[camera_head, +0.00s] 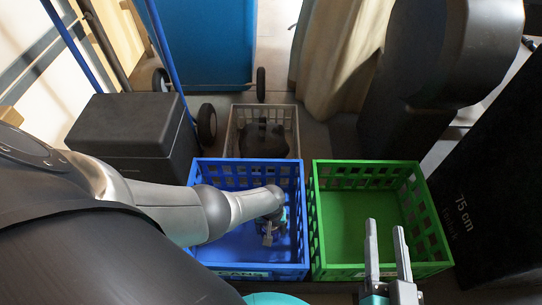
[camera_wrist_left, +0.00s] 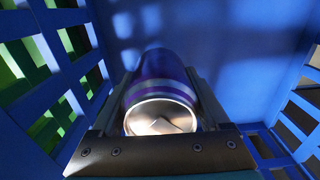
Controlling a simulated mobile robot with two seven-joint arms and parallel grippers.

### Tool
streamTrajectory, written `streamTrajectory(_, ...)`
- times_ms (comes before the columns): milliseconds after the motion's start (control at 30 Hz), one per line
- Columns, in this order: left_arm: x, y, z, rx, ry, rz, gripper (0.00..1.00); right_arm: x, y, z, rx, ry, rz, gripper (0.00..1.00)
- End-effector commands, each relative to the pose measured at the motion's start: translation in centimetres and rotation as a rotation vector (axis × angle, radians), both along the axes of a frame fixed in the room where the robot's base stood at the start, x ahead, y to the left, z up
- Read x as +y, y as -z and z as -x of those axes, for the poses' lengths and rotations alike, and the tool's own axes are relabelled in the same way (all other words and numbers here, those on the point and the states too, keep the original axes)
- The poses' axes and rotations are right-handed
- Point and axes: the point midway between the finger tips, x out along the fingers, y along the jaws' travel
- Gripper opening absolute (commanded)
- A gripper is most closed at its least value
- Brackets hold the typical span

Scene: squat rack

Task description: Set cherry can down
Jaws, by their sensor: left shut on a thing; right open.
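In the left wrist view, the cherry can (camera_wrist_left: 162,88) is purple-blue with a pale band, and its silver end (camera_wrist_left: 160,117) faces the camera. It lies between the two fingers of my left gripper (camera_wrist_left: 160,95), which is shut on it. In the head view my left gripper (camera_head: 269,230) reaches down inside the blue crate (camera_head: 248,272); the can is hardly distinguishable there. I cannot tell whether the can touches the crate floor. My right gripper (camera_head: 386,245) is open and empty, over the front of the green crate (camera_head: 440,235).
The green crate looks empty and stands right beside the blue one. A grey crate (camera_head: 290,112) with a dark object (camera_head: 264,140) stands behind. A black box (camera_head: 135,125) is at left, a black 75 cm box (camera_head: 480,205) at right.

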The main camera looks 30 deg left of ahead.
Motion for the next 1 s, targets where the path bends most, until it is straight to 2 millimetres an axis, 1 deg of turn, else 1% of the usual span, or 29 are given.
streamTrajectory(167,-0.02,0.43,-0.04,0.000,0.000,0.000,0.25,0.25,-0.39,0.39,-0.053,0.004,-0.037,0.50)
streamTrajectory(433,-0.03,0.41,-0.03,-0.001,0.000,0.001,0.25,0.27,-0.58,0.43,-0.062,0.005,-0.042,0.50)
streamTrajectory(467,-0.03,0.41,-0.02,0.000,0.000,0.000,0.81,0.27,-0.57,0.43,-0.062,0.005,-0.042,0.50)
streamTrajectory(500,-0.02,0.41,-0.02,0.000,0.000,0.000,0.86,0.27,-0.57,0.43,-0.061,0.005,-0.042,0.50)
streamTrajectory(633,-0.02,0.42,-0.01,0.000,0.000,0.000,1.00,0.27,-0.56,0.43,-0.061,0.005,-0.041,0.50)
streamTrajectory(1000,-0.01,0.23,0.00,0.000,0.000,0.000,1.00,0.18,-0.53,0.25,-0.044,0.003,-0.029,0.50)
